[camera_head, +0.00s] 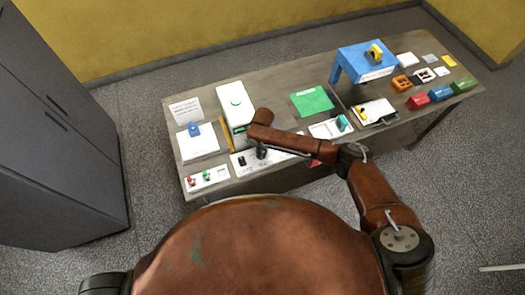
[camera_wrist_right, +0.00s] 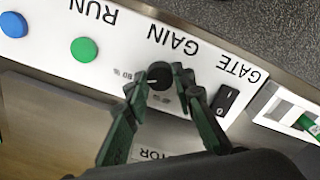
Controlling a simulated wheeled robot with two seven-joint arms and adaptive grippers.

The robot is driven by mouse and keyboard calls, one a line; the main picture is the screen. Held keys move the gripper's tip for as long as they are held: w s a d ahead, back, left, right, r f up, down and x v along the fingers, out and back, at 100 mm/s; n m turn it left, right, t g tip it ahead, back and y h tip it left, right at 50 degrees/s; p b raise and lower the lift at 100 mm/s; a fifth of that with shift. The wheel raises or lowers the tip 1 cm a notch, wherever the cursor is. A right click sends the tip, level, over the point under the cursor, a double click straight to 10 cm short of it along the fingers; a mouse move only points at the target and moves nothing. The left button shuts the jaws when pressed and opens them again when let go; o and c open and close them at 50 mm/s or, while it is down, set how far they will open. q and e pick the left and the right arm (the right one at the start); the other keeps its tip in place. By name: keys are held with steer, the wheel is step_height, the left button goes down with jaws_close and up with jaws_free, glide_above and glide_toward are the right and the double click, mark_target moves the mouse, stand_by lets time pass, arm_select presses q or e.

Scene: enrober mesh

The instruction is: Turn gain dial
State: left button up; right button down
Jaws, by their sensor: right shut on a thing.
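The gain dial (camera_wrist_right: 158,72) is a round black knob on a white panel (camera_wrist_right: 125,55), below the printed word GAIN in the right wrist view. My right gripper (camera_wrist_right: 159,84) has its two green fingers closed on either side of the dial. In the head view my right gripper (camera_head: 261,152) is small and dark, over the panel at the table's front edge, and the dial there is hard to make out. My left gripper is not in view.
Beside the dial are a black GATE switch (camera_wrist_right: 225,99), a green button (camera_wrist_right: 84,49) and a blue button (camera_wrist_right: 13,24). On the table are a white box (camera_head: 233,97), a green sheet (camera_head: 312,101) and a blue stand (camera_head: 366,60). A grey cabinet (camera_head: 55,130) stands left.

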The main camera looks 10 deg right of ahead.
stand_by(0.4)
steer(key=c, duration=1.6)
jaws_free()
step_height(320, 180, up, 12)
steer(key=shift+r, duration=0.1)
